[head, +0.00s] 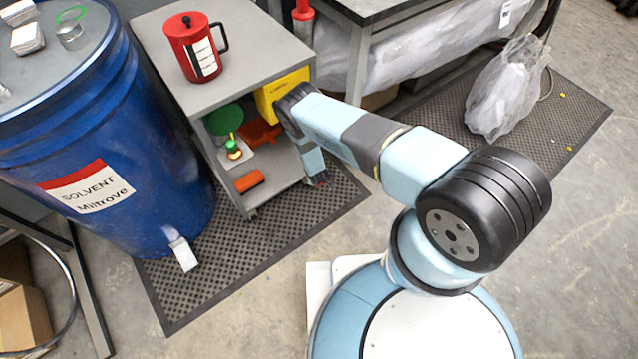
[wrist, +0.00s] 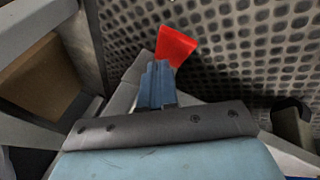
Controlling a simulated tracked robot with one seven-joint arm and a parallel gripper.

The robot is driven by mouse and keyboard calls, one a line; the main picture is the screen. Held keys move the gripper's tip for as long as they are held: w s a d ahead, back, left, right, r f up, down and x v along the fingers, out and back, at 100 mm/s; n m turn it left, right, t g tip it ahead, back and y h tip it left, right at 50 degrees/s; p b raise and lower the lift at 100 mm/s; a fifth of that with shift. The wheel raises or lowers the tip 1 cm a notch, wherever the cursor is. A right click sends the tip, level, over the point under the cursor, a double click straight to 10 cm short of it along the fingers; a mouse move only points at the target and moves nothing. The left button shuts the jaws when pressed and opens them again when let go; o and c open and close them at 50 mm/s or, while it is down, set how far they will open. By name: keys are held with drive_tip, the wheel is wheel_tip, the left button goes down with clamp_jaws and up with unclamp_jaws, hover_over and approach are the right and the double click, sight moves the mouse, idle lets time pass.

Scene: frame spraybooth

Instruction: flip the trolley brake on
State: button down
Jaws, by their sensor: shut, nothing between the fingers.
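The grey trolley (head: 172,45) stands on a dark perforated mat beside the blue drum. A red tab (wrist: 176,45), apparently the brake lever, shows in the wrist view just beyond my fingertips. My gripper (wrist: 157,85) is shut and empty, with its blue fingers pointing at the tab's lower edge. I cannot tell whether they touch it. In the head view my gripper (head: 318,178) is low beside the trolley's right side, near the mat. The tab's mount is partly hidden behind my fingers.
The blue solvent drum (head: 100,140) stands left of the trolley. A red can (head: 192,52) is on the trolley's top; a yellow bin (head: 268,98) and small items fill its shelves. A bagged bundle (head: 508,88) lies at right. Concrete floor is clear in front.

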drive_tip(key=shift+s+f, duration=0.15)
drive_tip(key=shift+s+d+f, duration=0.1)
drive_tip(key=shift+f, duration=0.1)
drive_tip(key=shift+s+d+f, duration=0.2)
drive_tip(key=shift+s+f, duration=0.05)
drive_tip(key=shift+f, duration=0.45)
drive_tip(key=shift+s+d+f, duration=0.15)
drive_tip(key=shift+s+f, duration=0.05)
drive_tip(key=shift+f, duration=0.5)
idle(2.2)
drive_tip(key=shift+r, duration=0.15)
idle(0.3)
drive_tip(key=shift+w+a+r, duration=0.15)
drive_tip(key=shift+w+r, duration=0.05)
drive_tip(key=shift+r, duration=0.35)
drive_tip(key=shift+w+a+r, duration=0.15)
drive_tip(key=shift+w+r, duration=0.05)
drive_tip(key=shift+r, duration=0.4)
drive_tip(key=shift+w+a+r, duration=0.15)
drive_tip(key=shift+w+r, duration=0.05)
drive_tip(key=shift+r, duration=0.35)
drive_tip(key=r, duration=0.1)
drive_tip(key=w+r, duration=0.1)
drive_tip(key=r, duration=0.1)
drive_tip(key=a+r, duration=0.1)
drive_tip(key=shift+w+r, duration=0.25)
drive_tip(key=shift+r, duration=0.05)
